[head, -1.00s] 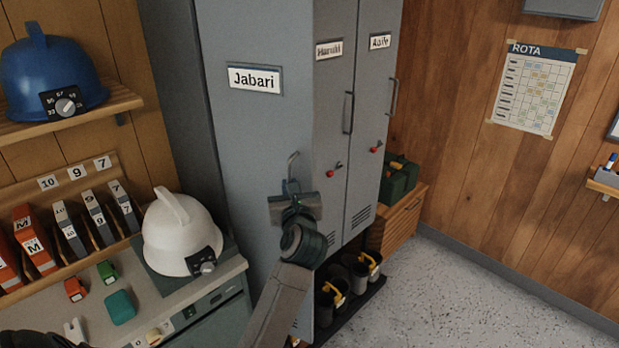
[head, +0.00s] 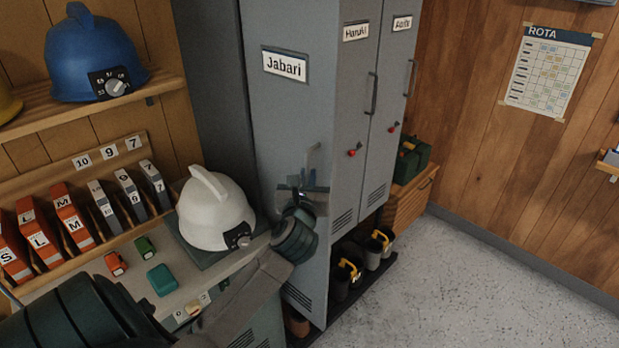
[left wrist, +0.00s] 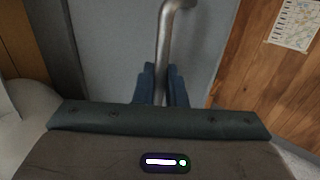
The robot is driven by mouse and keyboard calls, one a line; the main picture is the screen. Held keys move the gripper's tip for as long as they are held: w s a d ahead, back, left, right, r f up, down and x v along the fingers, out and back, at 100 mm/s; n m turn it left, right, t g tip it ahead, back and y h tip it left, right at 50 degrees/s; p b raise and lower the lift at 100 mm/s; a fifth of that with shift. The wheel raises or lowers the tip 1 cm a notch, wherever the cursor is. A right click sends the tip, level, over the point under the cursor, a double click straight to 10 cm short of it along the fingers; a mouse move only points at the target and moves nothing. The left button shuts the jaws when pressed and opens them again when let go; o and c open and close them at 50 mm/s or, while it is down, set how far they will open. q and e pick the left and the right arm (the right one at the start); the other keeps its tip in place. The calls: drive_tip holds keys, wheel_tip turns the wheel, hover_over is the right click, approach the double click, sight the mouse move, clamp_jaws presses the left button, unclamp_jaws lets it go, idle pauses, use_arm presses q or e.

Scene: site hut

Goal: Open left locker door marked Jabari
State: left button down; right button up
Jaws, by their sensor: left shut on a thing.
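The grey locker door marked Jabari (head: 285,120) is in the middle of the head view. Its face stands at a sharp angle to the door marked Haruki (head: 355,100), with its free right edge nearer to me, so it looks ajar. My left gripper (head: 308,182) is shut on the Jabari door's handle (head: 313,158). In the left wrist view the metal handle (left wrist: 164,45) runs upright between the two fingers (left wrist: 163,88), with the grey door behind. The locker's inside is hidden. My right gripper is not in view.
A counter (head: 130,275) holds a white helmet (head: 213,215) close to the left of the Jabari door. A blue helmet (head: 95,50) sits on the shelf above. Boots (head: 350,272) stand on a low rack under the lockers. The floor (head: 470,280) at right is clear.

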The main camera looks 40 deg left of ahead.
use_arm(q)
drive_tip(key=shift+r, duration=0.15)
